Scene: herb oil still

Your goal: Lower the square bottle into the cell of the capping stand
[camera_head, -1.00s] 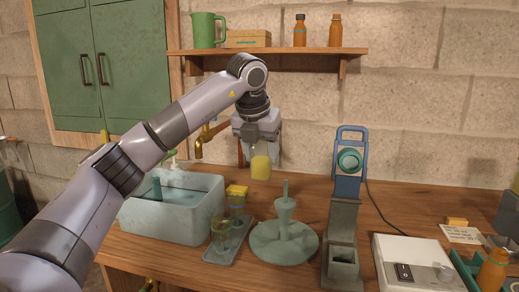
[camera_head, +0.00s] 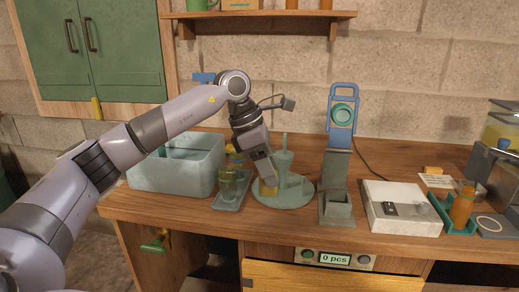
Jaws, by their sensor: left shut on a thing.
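My left gripper (camera_head: 264,172) points down and is shut on the square bottle (camera_head: 268,188), which holds yellow liquid. Only the lower part of the bottle shows below the gripper. It overlaps the left part of the round green stand (camera_head: 297,196) with its central post; I cannot tell whether it touches it. The capping stand (camera_head: 337,168) is to the right, with a blue frame and a round green knob on top. Its open square cell (camera_head: 336,208) is at the front foot and looks empty. My right gripper is not in view.
A grey-blue basin (camera_head: 160,178) is at left, beside a small tray (camera_head: 229,203) with glassware. Right of the capping stand are a white device (camera_head: 402,222) and an amber bottle (camera_head: 462,206) in a green tray. The wooden counter is narrow in front.

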